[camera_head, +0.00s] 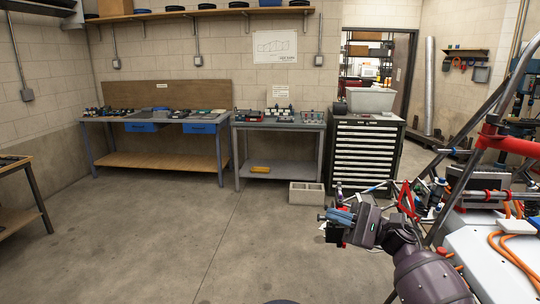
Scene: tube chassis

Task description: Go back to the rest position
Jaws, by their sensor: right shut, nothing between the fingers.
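My right gripper (326,220) shows at the lower right, at the end of my dark purple arm. Its fingers point to the left over bare floor. It is shut with nothing in it. The tube chassis (492,140), with grey and red tubes, stands on the right, beside and behind my right arm. My left gripper is not in view.
A long workbench (155,162) and a smaller bench (278,172) stand along the back wall. A table (30,185) is at the left edge. The middle floor (190,250) is clear.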

